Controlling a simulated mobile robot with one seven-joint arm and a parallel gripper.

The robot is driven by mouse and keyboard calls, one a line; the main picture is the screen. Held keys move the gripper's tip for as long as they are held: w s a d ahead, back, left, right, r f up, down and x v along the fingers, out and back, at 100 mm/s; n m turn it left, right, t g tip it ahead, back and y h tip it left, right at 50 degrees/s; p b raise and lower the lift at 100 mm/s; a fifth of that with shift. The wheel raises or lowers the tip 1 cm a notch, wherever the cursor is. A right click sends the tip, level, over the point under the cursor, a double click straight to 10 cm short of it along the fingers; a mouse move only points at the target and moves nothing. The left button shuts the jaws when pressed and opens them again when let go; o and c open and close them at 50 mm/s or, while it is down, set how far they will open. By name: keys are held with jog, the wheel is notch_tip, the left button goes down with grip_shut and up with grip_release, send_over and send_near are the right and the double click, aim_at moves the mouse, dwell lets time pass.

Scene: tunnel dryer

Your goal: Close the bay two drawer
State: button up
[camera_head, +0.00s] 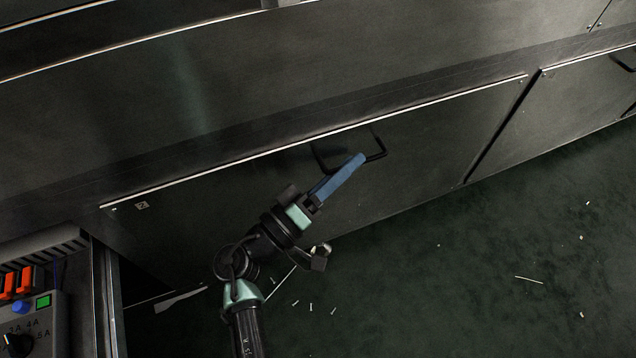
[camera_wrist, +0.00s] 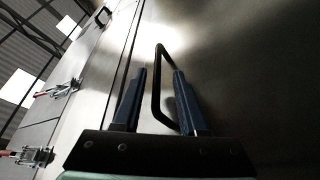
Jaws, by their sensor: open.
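The bay two drawer (camera_head: 235,215) is a wide dark metal front with a small "2" label near its upper left corner and a bright top edge. Dark gaps show along its sides; I cannot tell how far it stands out. Its black bar handle (camera_head: 383,145) is right of the front's middle. My gripper (camera_head: 360,158), with blue fingers, reaches to the handle from the lower left. In the wrist view the handle (camera_wrist: 156,95) stands between the two spread fingers of my gripper (camera_wrist: 159,72). Whether a finger touches the handle is unclear.
A neighbouring panel (camera_head: 570,110) with its own handle is to the right. A control box (camera_head: 30,320) with orange switches and buttons stands at the lower left. The dark green floor (camera_head: 450,270) has light scraps but is otherwise open. Latches (camera_wrist: 60,89) show in the wrist view.

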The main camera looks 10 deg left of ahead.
jog(key=p+v, duration=0.2)
jog(key=v, duration=0.9)
jog(key=shift+s+a+p, duration=0.2)
jog(key=shift+s+p, duration=0.1)
jog(key=shift+p, duration=0.1)
